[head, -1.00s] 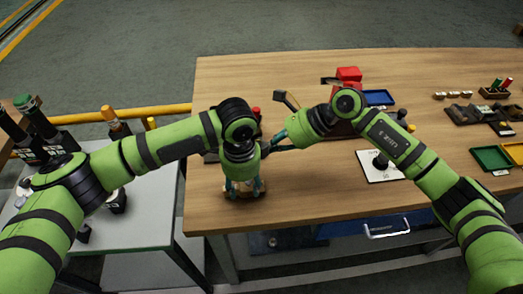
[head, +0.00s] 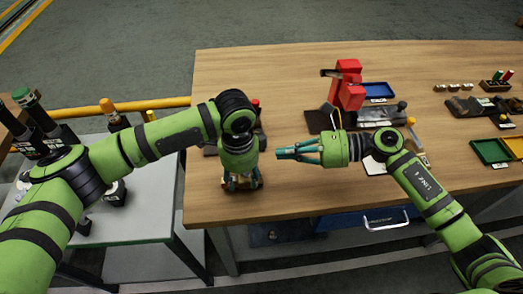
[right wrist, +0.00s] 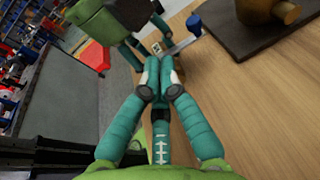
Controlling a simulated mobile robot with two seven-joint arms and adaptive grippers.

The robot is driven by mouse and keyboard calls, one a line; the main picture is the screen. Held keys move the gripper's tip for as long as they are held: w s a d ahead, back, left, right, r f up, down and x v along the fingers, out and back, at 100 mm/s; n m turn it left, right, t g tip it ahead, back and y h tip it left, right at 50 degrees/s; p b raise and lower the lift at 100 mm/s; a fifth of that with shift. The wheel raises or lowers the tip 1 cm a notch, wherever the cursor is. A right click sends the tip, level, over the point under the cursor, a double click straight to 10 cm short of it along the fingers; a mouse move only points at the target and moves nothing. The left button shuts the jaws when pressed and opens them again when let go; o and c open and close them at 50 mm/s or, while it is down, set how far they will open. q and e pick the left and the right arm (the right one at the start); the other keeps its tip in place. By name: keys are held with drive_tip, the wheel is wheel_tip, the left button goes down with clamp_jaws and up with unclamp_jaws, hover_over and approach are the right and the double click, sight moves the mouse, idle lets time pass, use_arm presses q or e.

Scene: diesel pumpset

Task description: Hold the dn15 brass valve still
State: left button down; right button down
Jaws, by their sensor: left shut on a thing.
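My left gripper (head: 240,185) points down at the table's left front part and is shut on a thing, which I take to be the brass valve. The gripper hides most of it. In the right wrist view a metal lever with a blue end (right wrist: 194,22) sticks out beside the left gripper (right wrist: 140,35). My right gripper (head: 283,152) points left, a short gap to the right of the left gripper. Its fingertips (right wrist: 160,68) are together, with nothing visible between them.
A red device (head: 349,88) stands on a dark plate behind my right gripper. A blue tray (head: 378,90) is behind it; a green tray (head: 490,151) is at right. A brass-coloured part (right wrist: 265,8) rests on a dark plate. The wooden table's (head: 300,195) front is clear.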

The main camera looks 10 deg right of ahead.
drive_tip(key=s+d+f+m+t, duration=0.1)
drive_tip(key=d+t, duration=0.1)
drive_tip(key=s+d+f+m+t, duration=0.1)
drive_tip(key=d+t, duration=0.1)
drive_tip(key=s+d+f+m+t, duration=0.1)
drive_tip(key=d+m+t, duration=0.1)
drive_tip(key=shift+s+f, duration=0.25)
drive_tip(key=shift+f, duration=0.15)
drive_tip(key=x, duration=1.3)
drive_tip(key=shift+w+a+r, duration=0.15)
drive_tip(key=shift+w+a, duration=0.05)
drive_tip(key=shift+a, duration=0.05)
drive_tip(key=shift+w+a, duration=0.35)
drive_tip(key=shift+a, duration=0.2)
drive_tip(key=shift+s+d, duration=0.1)
drive_tip(key=v, duration=1.3)
drive_tip(key=shift+s+d+f, duration=0.1)
drive_tip(key=shift+d+f, duration=0.1)
drive_tip(key=shift+d, duration=0.15)
drive_tip(key=shift+s+d, duration=0.45)
drive_tip(key=x, duration=1.3)
drive_tip(key=shift+w+a+r, duration=0.2)
drive_tip(key=shift+w+a, duration=0.05)
drive_tip(key=shift+a, duration=0.2)
